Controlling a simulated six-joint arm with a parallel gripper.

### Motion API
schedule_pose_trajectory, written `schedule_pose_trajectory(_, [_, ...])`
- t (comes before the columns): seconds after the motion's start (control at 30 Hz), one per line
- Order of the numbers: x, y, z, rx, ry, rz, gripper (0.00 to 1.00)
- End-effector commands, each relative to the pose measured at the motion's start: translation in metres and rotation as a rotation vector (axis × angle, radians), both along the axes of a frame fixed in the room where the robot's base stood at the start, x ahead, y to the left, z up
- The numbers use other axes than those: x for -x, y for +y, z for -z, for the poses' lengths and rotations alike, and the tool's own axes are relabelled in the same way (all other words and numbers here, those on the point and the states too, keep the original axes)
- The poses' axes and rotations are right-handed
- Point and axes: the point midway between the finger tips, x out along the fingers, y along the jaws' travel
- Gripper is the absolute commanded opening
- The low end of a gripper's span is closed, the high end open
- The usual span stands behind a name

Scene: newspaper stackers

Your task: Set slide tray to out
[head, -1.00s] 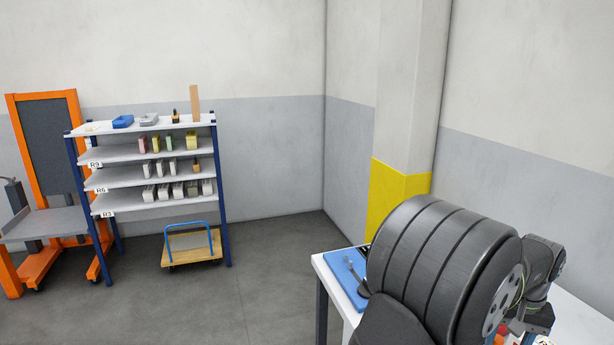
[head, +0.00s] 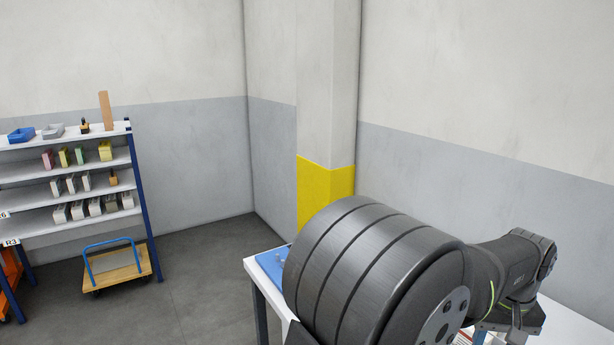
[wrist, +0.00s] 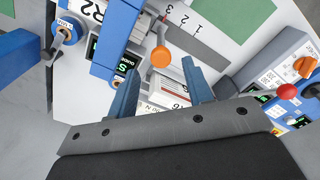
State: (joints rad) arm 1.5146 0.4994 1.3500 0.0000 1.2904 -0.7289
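In the wrist view my gripper (wrist: 162,88) points down over the table with its two blue-grey fingers wide apart. A lever with an orange round knob (wrist: 161,56) shows just beyond and between the fingertips. White and grey printed pieces (wrist: 168,92) lie between and below the fingers; I see no contact with them. A grey strip marked 1 2 3 (wrist: 200,38) lies beyond the right finger. I cannot tell which part is the slide tray. In the head view my arm hides much of the worktable.
A blue frame (wrist: 116,42) with dark displays stands left of the fingers. A lever with a red ball (wrist: 287,91) and an orange knob (wrist: 305,66) are at the right. In the head view a white table (head: 262,285) carries a blue mat (head: 270,262); shelves (head: 70,185) and a trolley (head: 115,272) stand left.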

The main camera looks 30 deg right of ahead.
Motion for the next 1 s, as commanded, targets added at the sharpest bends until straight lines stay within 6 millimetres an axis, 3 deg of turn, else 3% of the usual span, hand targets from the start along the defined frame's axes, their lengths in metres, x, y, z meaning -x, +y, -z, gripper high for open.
schedule_pose_trajectory(0.33, [-0.001, 0.0, -0.005, -0.001, 0.0, 0.0, 0.46])
schedule_pose_trajectory(0.6, [-0.001, 0.0, -0.004, -0.001, 0.0, 0.0, 0.0])
schedule_pose_trajectory(0.77, [0.003, 0.001, -0.005, -0.005, -0.018, 0.01, 0.0])
schedule_pose_trajectory(1.0, [0.043, 0.004, -0.02, -0.022, -0.26, 0.119, 0.0])
